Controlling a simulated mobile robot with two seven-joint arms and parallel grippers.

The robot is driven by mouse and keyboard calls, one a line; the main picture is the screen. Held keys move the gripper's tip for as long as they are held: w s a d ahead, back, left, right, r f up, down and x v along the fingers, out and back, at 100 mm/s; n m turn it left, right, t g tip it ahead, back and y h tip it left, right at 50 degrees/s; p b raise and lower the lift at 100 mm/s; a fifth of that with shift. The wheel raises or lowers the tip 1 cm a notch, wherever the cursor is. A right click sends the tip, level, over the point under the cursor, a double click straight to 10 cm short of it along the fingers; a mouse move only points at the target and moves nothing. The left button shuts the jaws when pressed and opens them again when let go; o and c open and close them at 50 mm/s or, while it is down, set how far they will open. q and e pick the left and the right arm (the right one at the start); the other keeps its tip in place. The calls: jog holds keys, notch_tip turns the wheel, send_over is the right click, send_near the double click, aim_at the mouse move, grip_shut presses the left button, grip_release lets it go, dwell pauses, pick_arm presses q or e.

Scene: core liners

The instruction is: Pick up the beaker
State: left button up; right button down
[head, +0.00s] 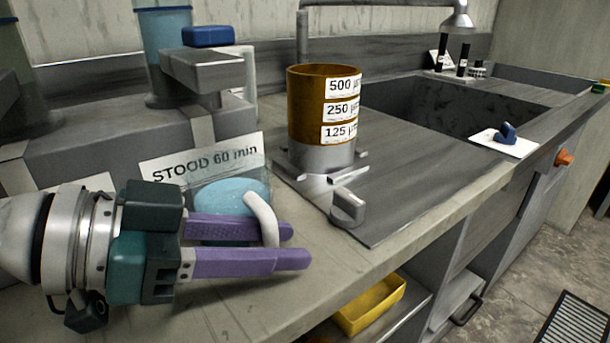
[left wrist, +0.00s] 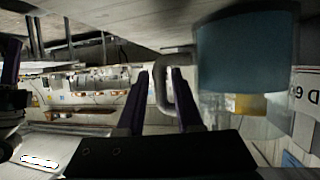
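The beaker (head: 232,192) stands on the bench at the front, with a pale blue top and a light curved handle (head: 263,217) on its right. My left gripper (head: 300,246) reaches in from the left, its purple fingers in front of the beaker and hiding its lower part. In the left wrist view the beaker (left wrist: 245,55) is a large blue body at the right, and its handle (left wrist: 160,90) lies between the fingertips. A gap shows between the fingers, so the gripper looks open around the handle. The right gripper is not in view.
A card reading "STOOD 60 min" (head: 205,158) is behind the beaker. A brown sieve stack (head: 308,105) with labels stands on a metal base to the right. A sink (head: 430,105) lies beyond. A yellow tray (head: 370,305) is below the bench edge. Bench front is clear.

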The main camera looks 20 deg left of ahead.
pick_arm(q)
jog(key=shift+c, duration=0.4)
grip_shut()
jog(key=shift+d, duration=0.1)
